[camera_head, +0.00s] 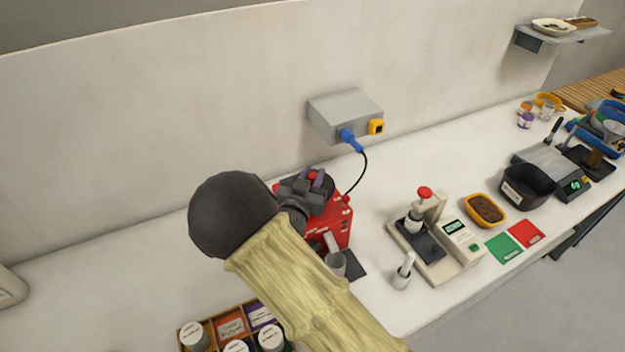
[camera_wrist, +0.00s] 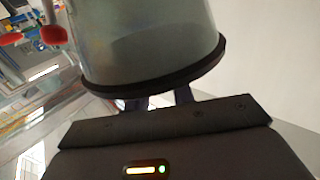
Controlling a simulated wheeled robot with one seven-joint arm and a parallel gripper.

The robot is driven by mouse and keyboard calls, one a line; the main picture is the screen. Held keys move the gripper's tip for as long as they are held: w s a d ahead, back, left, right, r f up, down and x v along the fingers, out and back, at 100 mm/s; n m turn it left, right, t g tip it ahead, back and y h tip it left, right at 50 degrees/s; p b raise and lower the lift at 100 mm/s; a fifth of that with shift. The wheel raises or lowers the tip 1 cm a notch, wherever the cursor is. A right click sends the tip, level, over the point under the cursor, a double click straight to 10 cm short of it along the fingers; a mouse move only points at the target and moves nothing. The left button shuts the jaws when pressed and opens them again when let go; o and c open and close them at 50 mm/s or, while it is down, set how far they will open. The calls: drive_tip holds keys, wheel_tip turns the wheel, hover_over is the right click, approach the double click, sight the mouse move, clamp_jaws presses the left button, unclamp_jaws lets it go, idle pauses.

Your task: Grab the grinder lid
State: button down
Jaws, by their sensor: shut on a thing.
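The red grinder (camera_head: 335,227) stands on the white counter near the wall, partly hidden behind my arm. My gripper (camera_head: 315,180) is at its top, with purple fingers around a small red part. In the wrist view, my gripper (camera_wrist: 160,101) has its fingertips beneath a clear, round piece with a dark rim (camera_wrist: 150,45), which looks like the grinder lid. My gripper is shut on it. The piece fills the upper middle of that view. The exact contact is hidden behind the rim, and I cannot tell whether the lid is apart from the grinder.
A grey wall box (camera_head: 345,115) feeds a blue-plugged black cable running down behind the grinder. A beige device (camera_head: 437,240) stands to the right, beside an orange bowl (camera_head: 486,210). A wooden box (camera_head: 213,322) of labelled jars lies in front. Clear counter lies left.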

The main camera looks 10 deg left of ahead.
sight(312, 174)
wheel_tip(312, 174, up, 10)
drive_tip(key=b, duration=0.2)
drive_tip(key=shift+b, duration=0.35)
drive_tip(key=shift+f, duration=0.1)
idle(0.4)
